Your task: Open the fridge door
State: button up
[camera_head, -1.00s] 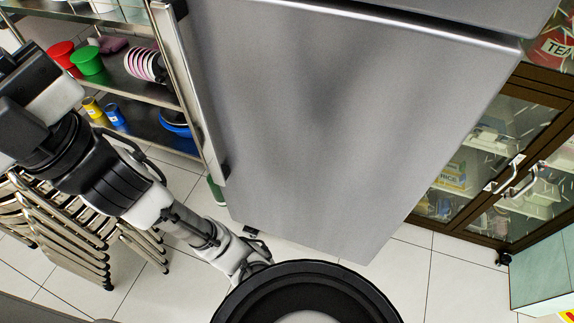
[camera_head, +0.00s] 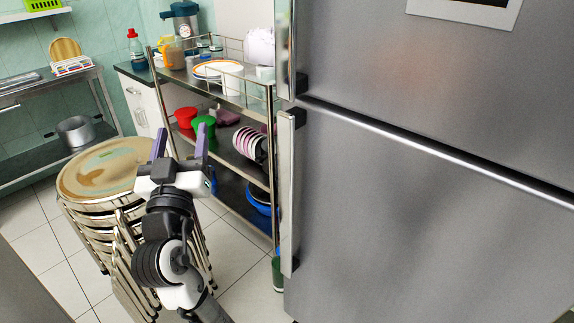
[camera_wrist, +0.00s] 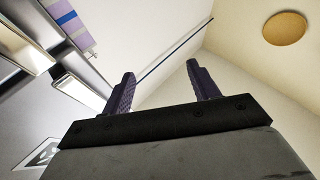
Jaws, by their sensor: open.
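The grey metal fridge (camera_head: 430,190) fills the right side of the head view. Its upper door (camera_head: 370,60) and lower door (camera_head: 400,230) both look shut. A long vertical handle (camera_head: 287,195) is on the left edge of the lower door, and another handle (camera_head: 284,45) is on the upper door above it. My gripper (camera_head: 181,142) points up, left of the lower handle and apart from it. Its two purple fingers are spread with nothing between them. They also show open in the wrist view (camera_wrist: 160,72). The fridge's inside is hidden.
A metal shelf rack (camera_head: 250,170) with buckets and plates stands behind my gripper, left of the fridge. A stack of stools (camera_head: 100,170) is left of my arm. A side table (camera_head: 45,115) with a pot is at far left. Tiled floor (camera_head: 50,250) shows between.

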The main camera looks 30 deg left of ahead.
jog(key=w+d+f+m+h, duration=0.35)
jog(key=f+m+h, duration=0.2)
jog(key=h, duration=0.35)
jog(key=m+g+h+p, duration=0.1)
jog(key=m+h+p, duration=0.1)
jog(key=m+h, duration=0.4)
send_near(283, 172)
jog(key=shift+n+h, duration=0.5)
jog(key=shift+n, duration=0.05)
jog(key=w, duration=0.3)
jog(key=w+d+p, duration=0.1)
jog(key=w, duration=0.3)
jog(key=w+p, duration=0.1)
jog(key=w, duration=0.2)
jog(key=shift+w+d+r, duration=0.1)
jog(key=shift+w+d, duration=0.1)
jog(key=shift+w, duration=0.15)
jog(key=shift+c, duration=0.4)
grip_shut()
jog(key=shift+s, duration=0.15)
